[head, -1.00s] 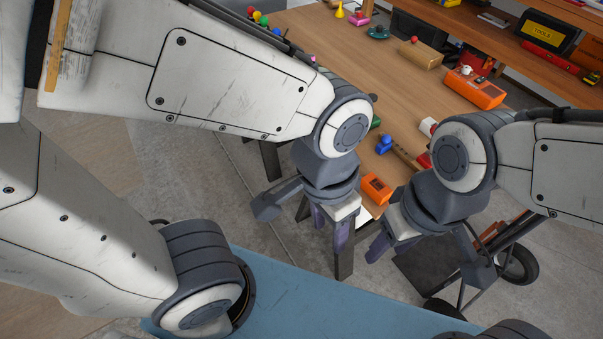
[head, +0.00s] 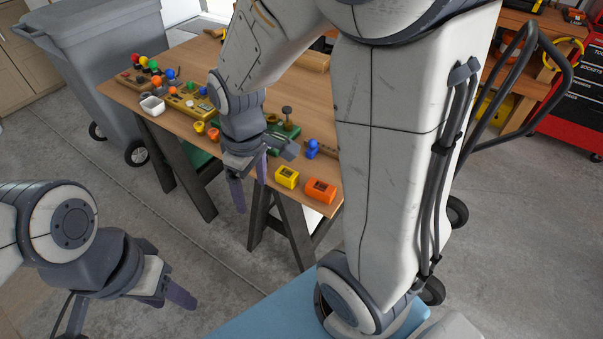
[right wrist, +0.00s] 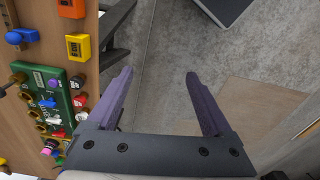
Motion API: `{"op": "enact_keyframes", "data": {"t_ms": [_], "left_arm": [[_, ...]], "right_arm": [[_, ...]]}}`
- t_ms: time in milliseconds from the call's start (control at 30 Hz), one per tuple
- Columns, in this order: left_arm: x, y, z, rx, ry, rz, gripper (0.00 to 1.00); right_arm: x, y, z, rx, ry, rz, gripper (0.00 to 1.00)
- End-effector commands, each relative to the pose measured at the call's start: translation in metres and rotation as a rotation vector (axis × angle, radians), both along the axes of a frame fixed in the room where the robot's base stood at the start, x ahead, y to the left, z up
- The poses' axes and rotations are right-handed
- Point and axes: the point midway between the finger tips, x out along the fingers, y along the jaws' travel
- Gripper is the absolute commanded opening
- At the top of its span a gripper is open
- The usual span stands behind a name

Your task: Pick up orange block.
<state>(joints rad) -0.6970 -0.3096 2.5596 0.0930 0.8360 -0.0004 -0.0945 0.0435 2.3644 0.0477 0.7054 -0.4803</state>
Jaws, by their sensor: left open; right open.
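The orange block (head: 320,190) sits at the near edge of the wooden table, with a dark label on its face. It also shows, cut off by the top edge, in the right wrist view (right wrist: 71,8). A similar yellow block (head: 287,177) stands just left of it in the head view and also shows in the right wrist view (right wrist: 78,46). My right gripper (head: 247,184) is open and empty, off the table's near edge, left of both blocks. Its two fingers (right wrist: 158,76) are over bare floor in the wrist view. My left gripper (head: 168,291) is open, low at the lower left, far from the table.
A blue knobbed piece (head: 312,149) stands behind the blocks. My right arm hides the table's right part. A hand truck (head: 530,50) stands at right.

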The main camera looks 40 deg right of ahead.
Motion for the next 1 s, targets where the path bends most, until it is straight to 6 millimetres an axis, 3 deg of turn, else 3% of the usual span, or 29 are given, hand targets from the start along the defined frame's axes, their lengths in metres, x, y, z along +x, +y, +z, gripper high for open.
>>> {"op": "enact_keyframes", "data": {"t_ms": [33,200,300,400,533,733,1000], "left_arm": [[0.0,0.0,0.0,0.0,0.0,0.0,0.5],[0.0,0.0,0.001,0.0,0.0,0.0,0.5],[0.0,0.0,0.001,0.0,0.0,0.0,0.5],[0.0,0.0,0.001,0.0,0.0,0.0,0.5],[0.0,0.0,0.001,0.0,0.0,0.0,0.5],[0.0,0.0,0.002,0.0,0.0,0.0,0.5],[0.0,0.0,0.004,0.0,0.0,0.0,0.5]], "right_arm": [[0.015,-0.034,-0.011,-0.007,0.011,-0.039,0.85],[0.035,-0.13,-0.043,-0.024,0.02,-0.072,0.85],[0.034,-0.171,-0.057,-0.028,0.024,-0.083,0.85],[0.03,-0.196,-0.067,-0.031,0.027,-0.087,0.85],[0.027,-0.208,-0.079,-0.032,0.03,-0.085,0.85],[0.027,-0.208,-0.11,-0.03,0.031,-0.082,0.85],[0.028,-0.205,-0.132,-0.03,0.031,-0.083,0.85]]}}
